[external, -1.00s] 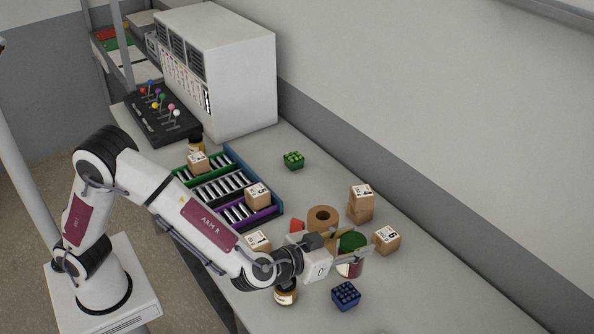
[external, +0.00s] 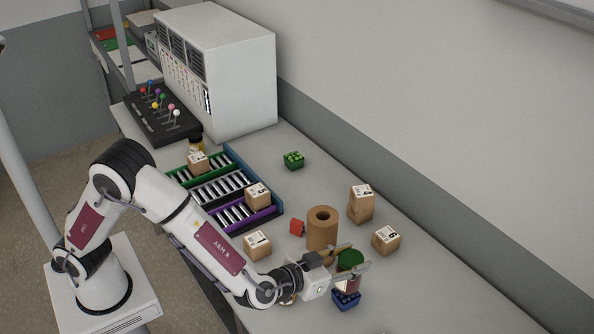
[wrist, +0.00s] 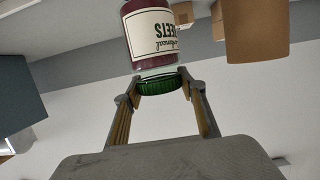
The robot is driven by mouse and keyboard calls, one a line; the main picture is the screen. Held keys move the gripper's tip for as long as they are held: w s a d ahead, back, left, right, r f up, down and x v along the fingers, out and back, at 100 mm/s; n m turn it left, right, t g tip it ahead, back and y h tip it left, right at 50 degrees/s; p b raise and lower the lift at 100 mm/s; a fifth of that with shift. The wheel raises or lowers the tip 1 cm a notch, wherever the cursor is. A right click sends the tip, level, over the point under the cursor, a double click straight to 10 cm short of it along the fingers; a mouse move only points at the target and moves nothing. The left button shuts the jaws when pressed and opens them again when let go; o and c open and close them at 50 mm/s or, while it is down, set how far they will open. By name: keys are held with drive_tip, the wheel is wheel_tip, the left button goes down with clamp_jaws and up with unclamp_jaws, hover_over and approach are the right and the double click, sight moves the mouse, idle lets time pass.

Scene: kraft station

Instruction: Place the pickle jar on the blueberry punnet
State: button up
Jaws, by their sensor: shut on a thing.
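The jar (external: 350,259) with a green lid and dark red contents hangs upright in my gripper (external: 353,265). In the wrist view, the fingers (wrist: 160,92) close on the sides of its lid, and the white label on the jar (wrist: 163,35) reads like "BEETS". The blueberry punnet (external: 345,303), blue with dark round tops, is directly below the jar in the external view and partly hidden by it. I cannot tell whether the jar's base touches the punnet.
A brown roll (external: 322,232) stands behind the gripper, with a small red item (external: 297,227) beside it. Cartons (external: 361,204), (external: 386,239), (external: 257,246) stand around. A green punnet (external: 293,160) is farther back. A dark-lidded jar is mostly hidden behind my wrist. The table's right front is clear.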

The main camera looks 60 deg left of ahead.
drive_tip(key=shift+f, duration=1.2)
drive_tip(key=shift+f, duration=0.15)
drive_tip(key=o, duration=1.5)
drive_tip(key=shift+s+r, duration=0.3)
drive_tip(key=shift+s, duration=0.3)
drive_tip(key=v, duration=1)
drive_tip(key=shift+s+r, duration=0.1)
drive_tip(key=shift+s, duration=0.25)
